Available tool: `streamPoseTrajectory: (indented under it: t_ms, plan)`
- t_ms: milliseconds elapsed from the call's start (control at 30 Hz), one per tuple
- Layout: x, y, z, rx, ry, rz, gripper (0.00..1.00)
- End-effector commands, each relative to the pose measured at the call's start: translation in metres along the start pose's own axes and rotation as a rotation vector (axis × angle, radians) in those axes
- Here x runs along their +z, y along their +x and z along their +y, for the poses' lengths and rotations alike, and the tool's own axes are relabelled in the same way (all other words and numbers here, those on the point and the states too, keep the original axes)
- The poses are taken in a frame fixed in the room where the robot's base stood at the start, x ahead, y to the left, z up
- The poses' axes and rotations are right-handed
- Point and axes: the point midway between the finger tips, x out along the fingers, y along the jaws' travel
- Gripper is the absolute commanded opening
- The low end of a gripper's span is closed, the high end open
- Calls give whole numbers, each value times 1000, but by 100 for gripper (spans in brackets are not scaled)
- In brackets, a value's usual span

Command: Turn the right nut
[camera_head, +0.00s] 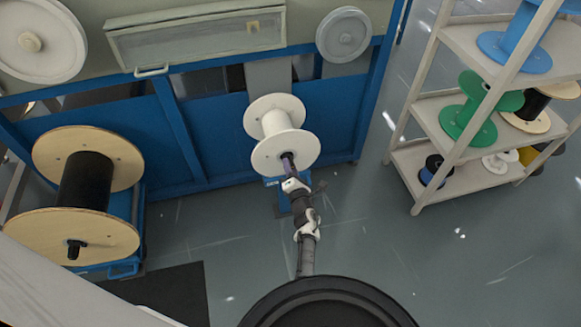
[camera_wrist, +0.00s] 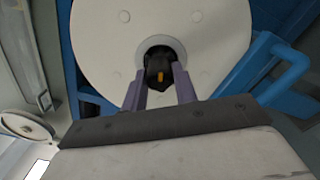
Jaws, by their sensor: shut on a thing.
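The right nut (camera_wrist: 158,62) is a dark knob with a small orange mark at the hub of a white spool (camera_wrist: 100,30). In the wrist view my gripper (camera_wrist: 160,77) has its two purple fingers on either side of the nut, shut on it. In the head view the white spool (camera_head: 270,117) is mounted on the blue machine, and my gripper (camera_head: 288,158) reaches its front hub from below. The nut is hidden behind the fingers there.
A wooden-flanged spool with black cable (camera_head: 85,180) stands at the left on a blue frame. A shelf rack (camera_head: 455,120) with coloured spools is at the right. A blue tubular bar (camera_wrist: 283,62) runs close to the right of the fingers. Floor between is clear.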

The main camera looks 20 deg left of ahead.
Motion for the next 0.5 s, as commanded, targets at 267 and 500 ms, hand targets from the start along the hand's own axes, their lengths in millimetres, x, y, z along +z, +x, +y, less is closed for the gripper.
streamPoseTrajectory:
  t_ms: [267, 500]
  plan:
    - [3, 2, 3, 3, 264, -2, 6]
    - [2, 2, 3, 3, 491, -1, 6]
